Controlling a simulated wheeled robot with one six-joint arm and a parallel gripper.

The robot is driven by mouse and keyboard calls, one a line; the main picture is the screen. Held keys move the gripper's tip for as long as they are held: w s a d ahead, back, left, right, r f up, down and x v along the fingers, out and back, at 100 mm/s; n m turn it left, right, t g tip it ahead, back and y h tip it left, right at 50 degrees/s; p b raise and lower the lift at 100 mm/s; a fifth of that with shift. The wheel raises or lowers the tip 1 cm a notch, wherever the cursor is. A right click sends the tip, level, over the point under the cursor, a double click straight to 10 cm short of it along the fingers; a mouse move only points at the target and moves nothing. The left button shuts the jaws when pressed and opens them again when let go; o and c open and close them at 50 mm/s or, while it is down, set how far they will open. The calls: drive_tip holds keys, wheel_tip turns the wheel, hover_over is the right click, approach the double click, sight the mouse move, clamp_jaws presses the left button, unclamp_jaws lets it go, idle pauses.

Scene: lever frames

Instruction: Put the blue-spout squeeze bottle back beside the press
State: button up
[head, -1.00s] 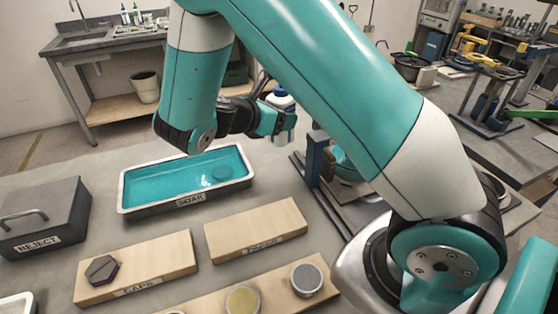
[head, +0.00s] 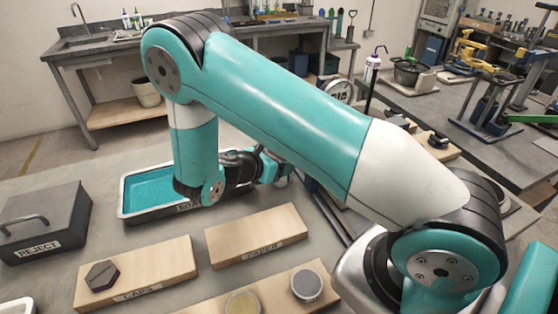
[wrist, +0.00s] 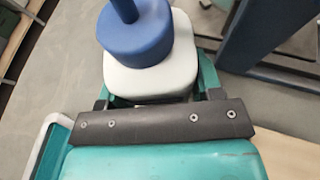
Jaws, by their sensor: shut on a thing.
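My gripper (head: 281,170) hangs beyond the right end of the soak tray, partly behind my arm. In the wrist view it is shut on the blue-spout squeeze bottle (wrist: 181,62), which has a white body, a blue cap and a blue spout running out at the top edge. The bottle is hidden behind my arm in the head view. A dark blue upright frame, seemingly the press (wrist: 236,38), stands to the right of the bottle with a gap between. In the head view my arm hides most of it. The bottle's base is hidden.
The blue soak tray (head: 128,205) is left of my gripper. Wooden boards marked CAPS (head: 150,262) and PAPER (head: 255,235) lie in front. A grey REJECT box (head: 45,222) stands at left. Another bottle, with a purple spout (head: 373,65), stands on the right bench.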

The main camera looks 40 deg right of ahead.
drive_tip(key=shift+f, duration=0.1)
drive_tip(key=o, duration=0.7)
drive_tip(key=shift+a+r, duration=0.1)
drive_tip(key=shift+r, duration=0.1)
drive_tip(key=b+v, duration=0.2)
drive_tip(key=v, duration=0.9)
drive_tip(key=s+a+r+m+y, duration=0.6)
drive_tip(key=s+r+y, duration=0.1)
drive_tip(key=s, duration=0.3)
drive_tip(key=s+a+r+m+g+y, duration=0.1)
drive_tip(key=s+a+r+m+y, duration=0.4)
drive_tip(key=s+r+y, duration=0.3)
drive_tip(key=s+m+y, duration=0.1)
drive_tip(key=s+y, duration=0.1)
drive_tip(key=shift+s+a+y, duration=0.3)
drive_tip(key=shift+s+a, duration=0.05)
drive_tip(key=shift+s, duration=0.05)
